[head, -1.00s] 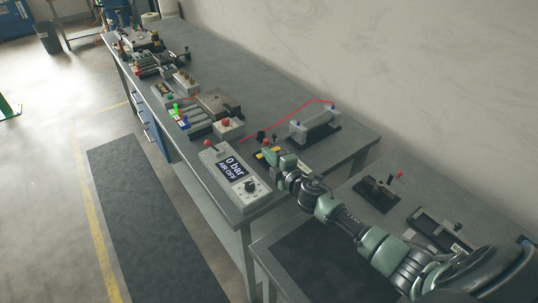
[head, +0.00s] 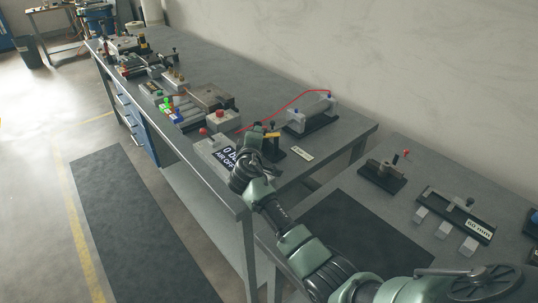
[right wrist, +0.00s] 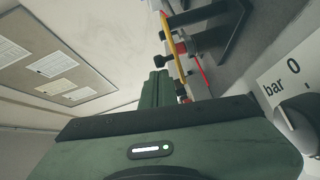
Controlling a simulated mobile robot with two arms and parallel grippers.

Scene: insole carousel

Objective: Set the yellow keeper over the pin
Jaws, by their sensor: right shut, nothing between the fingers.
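The yellow keeper (head: 272,134) shows as a small yellow bar at the top of a dark stand (head: 272,152), near the front right end of the long bench. In the right wrist view the keeper (right wrist: 169,36) is a long yellow strip beyond the fingertips, next to a dark bracket. I cannot make out the pin clearly. My right gripper (head: 254,133) is just left of the stand, apart from the keeper. In the right wrist view its green fingers (right wrist: 157,78) are together and empty. My left gripper is out of view.
A grey box (head: 213,146) with a "0 bar, AIR OFF" display stands partly behind my right arm. A clear cylinder (head: 310,115) with a red hose (head: 288,101) is behind the stand. A label plate (head: 302,153) lies right of it. The nearer bench (head: 395,215) holds other fixtures.

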